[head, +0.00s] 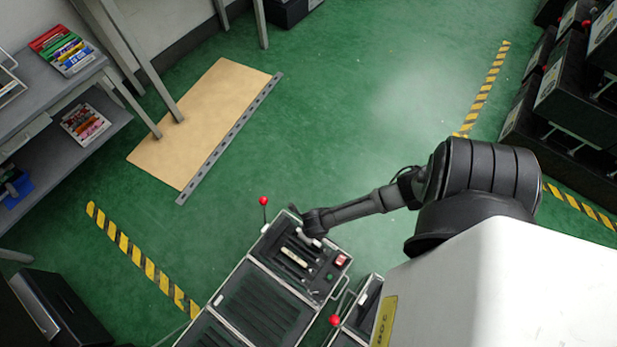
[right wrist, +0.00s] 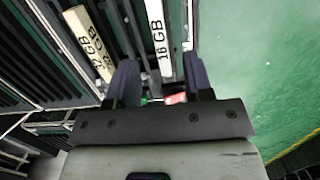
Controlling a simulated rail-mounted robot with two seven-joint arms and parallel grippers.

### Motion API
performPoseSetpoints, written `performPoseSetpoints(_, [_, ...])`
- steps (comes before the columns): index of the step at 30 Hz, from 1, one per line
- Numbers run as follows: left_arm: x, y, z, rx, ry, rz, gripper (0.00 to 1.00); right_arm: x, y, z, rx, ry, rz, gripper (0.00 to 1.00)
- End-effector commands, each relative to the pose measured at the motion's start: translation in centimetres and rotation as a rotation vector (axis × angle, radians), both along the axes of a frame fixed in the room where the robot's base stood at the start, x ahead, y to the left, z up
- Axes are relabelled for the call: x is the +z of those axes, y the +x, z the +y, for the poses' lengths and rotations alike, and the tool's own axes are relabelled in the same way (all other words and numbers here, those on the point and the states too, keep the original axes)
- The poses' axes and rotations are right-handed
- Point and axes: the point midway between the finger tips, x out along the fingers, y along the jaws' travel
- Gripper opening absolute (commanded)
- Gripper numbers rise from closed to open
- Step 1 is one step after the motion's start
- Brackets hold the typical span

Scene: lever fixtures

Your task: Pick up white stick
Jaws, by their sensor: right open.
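The white stick (right wrist: 157,38), marked 16 GB, lies in the dark open case and shows in the right wrist view at top centre. Its near end lies between the two fingers of my right gripper (right wrist: 160,78), which are apart on either side of it. In the head view my right gripper (head: 306,224) is at the upper part of the case (head: 265,305) and hides much of the white stick. A beige stick (right wrist: 90,45), marked 32 GB, lies left of the white one in the right wrist view. My left gripper is not in view.
A red-knobbed lever (head: 264,201) stands at the case's upper edge, and another red knob (head: 335,321) is at its lower right. A red button (head: 341,260) is on the case. Green floor (head: 370,120) is free beyond; a grey shelf (head: 60,95) stands left.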

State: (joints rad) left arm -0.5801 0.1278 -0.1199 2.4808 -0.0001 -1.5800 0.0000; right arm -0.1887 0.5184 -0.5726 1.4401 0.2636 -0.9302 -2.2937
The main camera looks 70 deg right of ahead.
Motion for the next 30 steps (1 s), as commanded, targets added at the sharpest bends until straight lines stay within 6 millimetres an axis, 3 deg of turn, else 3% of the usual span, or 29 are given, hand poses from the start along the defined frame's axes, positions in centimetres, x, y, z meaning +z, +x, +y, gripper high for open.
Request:
performPoseSetpoints(8, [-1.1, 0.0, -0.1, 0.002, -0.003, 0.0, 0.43, -1.6, 0.1, -0.1, 0.0, -0.001, 0.0, 0.47])
performPoseSetpoints(21, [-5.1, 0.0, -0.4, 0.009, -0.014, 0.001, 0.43, -6.0, 0.4, 0.0, -0.001, 0.0, 0.001, 0.47])
performPoseSetpoints(30, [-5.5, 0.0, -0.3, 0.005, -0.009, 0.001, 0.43, -6.5, 0.5, -0.1, 0.0, -0.001, 0.0, 0.47])
